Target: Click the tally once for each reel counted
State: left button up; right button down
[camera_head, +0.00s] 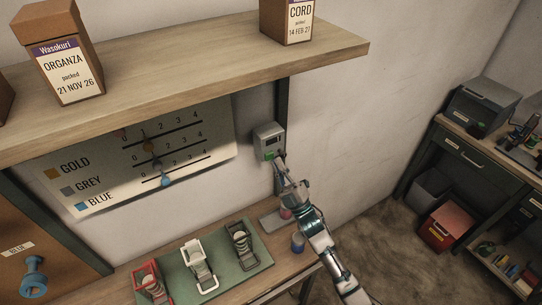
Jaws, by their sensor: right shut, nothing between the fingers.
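The tally (268,139) is a small grey box with a dark display, fixed on the dark upright under the shelf. A green patch shows at its lower front. My right gripper (280,161) is shut and empty, with its tips at the tally's lower edge by the green patch. I cannot tell whether they touch it. The display is too small to read. Three winder-like stands, one red (150,283), one white (199,265) and one dark (240,243), stand on a green mat (180,286) and seem to hold pale reels. A blue reel (34,277) hangs at lower left. My left gripper is out of view.
A white board (100,190) lists gold, grey and blue beside numbered bead lines. A wooden shelf (190,80) with labelled boxes (66,60) overhangs it.

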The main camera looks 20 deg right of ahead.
jog(key=shift+s+a, duration=0.2)
jog(key=shift+s, duration=0.1)
jog(key=shift+s+d+p, duration=0.2)
jog(key=shift+s+p, duration=0.2)
jog(key=shift+s, duration=0.8)
jog(key=shift+s+d+p, duration=0.2)
jog(key=shift+s+p, duration=0.2)
jog(key=shift+s, duration=0.75)
